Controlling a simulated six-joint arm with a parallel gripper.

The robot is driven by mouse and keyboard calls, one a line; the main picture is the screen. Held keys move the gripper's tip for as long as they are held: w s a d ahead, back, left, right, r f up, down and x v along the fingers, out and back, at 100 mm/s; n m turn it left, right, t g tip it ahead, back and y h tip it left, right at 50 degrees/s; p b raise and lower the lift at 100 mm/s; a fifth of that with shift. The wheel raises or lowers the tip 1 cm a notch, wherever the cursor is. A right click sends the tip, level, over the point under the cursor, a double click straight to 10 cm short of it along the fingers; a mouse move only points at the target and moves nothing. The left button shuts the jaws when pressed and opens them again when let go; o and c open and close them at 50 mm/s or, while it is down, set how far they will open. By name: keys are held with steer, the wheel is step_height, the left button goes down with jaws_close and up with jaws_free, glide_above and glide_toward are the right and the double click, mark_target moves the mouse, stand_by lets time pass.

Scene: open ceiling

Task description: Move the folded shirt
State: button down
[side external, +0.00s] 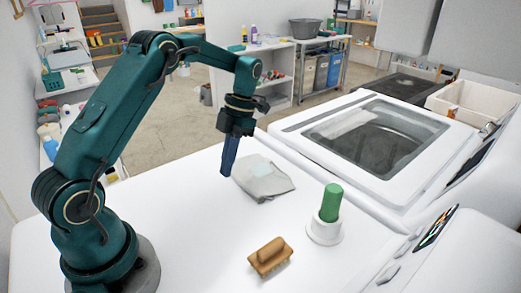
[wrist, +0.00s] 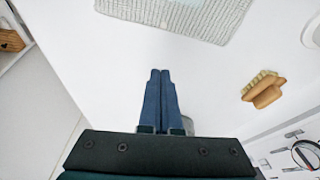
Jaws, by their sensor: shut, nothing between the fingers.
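The folded shirt (side external: 266,181) is a light grey, flat piece of cloth lying on the white top in the side external view. In the wrist view a grey, textured cloth (wrist: 185,14) shows at the top edge and is cut off by the frame; it seems to be the same shirt. My gripper (side external: 226,172) points down, just left of the shirt in the side external view. In the wrist view its blue fingers (wrist: 160,75) are together and empty, with a white gap of surface between their tips and the cloth.
A wooden brush (side external: 270,257) lies at the front of the white top, also seen in the wrist view (wrist: 264,90). A green-topped white container (side external: 328,215) stands right of the shirt. A washer with a dark glass lid (side external: 365,140) stands behind. White surface around the shirt is mostly clear.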

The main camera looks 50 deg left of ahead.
steer(key=shift+t, duration=0.4)
steer(key=w+r, duration=0.1)
steer(key=r, duration=0.1)
steer(key=w+r, duration=0.1)
steer(key=w, duration=0.1)
steer(key=shift+a+r, duration=0.1)
steer(key=shift+r, duration=0.3)
steer(key=shift+w+f, duration=0.15)
steer(key=shift+f, duration=0.15)
steer(key=shift+s+d+f+t, duration=0.1)
steer(key=shift+s+d+t, duration=0.2)
steer(key=shift+t, duration=0.6)
steer(key=n+t, duration=0.1)
steer(key=t, duration=0.3)
glide_toward(236, 190)
steer(key=s+d+r, duration=0.2)
steer(key=s+r, duration=0.1)
steer(key=s, duration=0.2)
steer(key=shift+y, duration=0.3)
steer(key=x, duration=0.8)
steer(key=shift+w+a, duration=0.15)
steer(key=shift+w, duration=0.1)
steer(key=shift+w+a+f, duration=0.1)
steer(key=shift+a+f, duration=0.05)
steer(key=shift+f, duration=0.55)
steer(key=shift+w+a, duration=0.2)
steer(key=shift+w, duration=0.8)
steer(key=shift+w+a, duration=0.2)
steer(key=shift+w, duration=0.8)
